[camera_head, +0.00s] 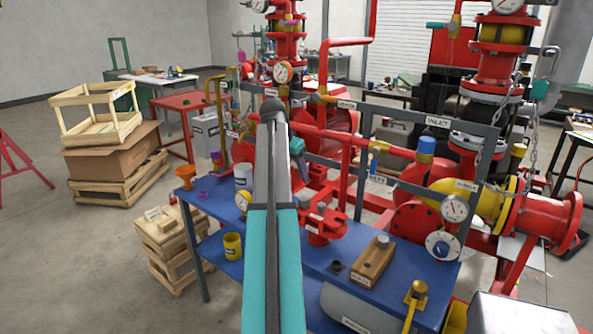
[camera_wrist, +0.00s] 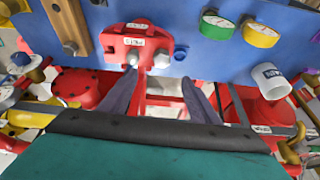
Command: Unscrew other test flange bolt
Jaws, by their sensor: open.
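The red test flange fixture (camera_wrist: 138,42) is mounted on the blue bench and carries a white label. Two grey bolt heads show on its near face in the wrist view, a left bolt (camera_wrist: 132,58) and a right bolt (camera_wrist: 161,60). The fixture also shows in the head view (camera_head: 322,226), just right of my arm. My gripper (camera_wrist: 159,76) is open and empty. Its left finger tip is close to the left bolt in the picture, and the right tip is right of the right bolt. I cannot tell whether either touches. My arm hides the gripper in the head view.
A labelled wooden block (camera_head: 371,264) with a bolt (camera_head: 382,241) standing on it is on the blue bench (camera_head: 322,250). A yellow cup (camera_head: 232,246) and white cup (camera_head: 243,175) stand left of my arm. Red piping and a gauge (camera_head: 455,208) crowd the right and back.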

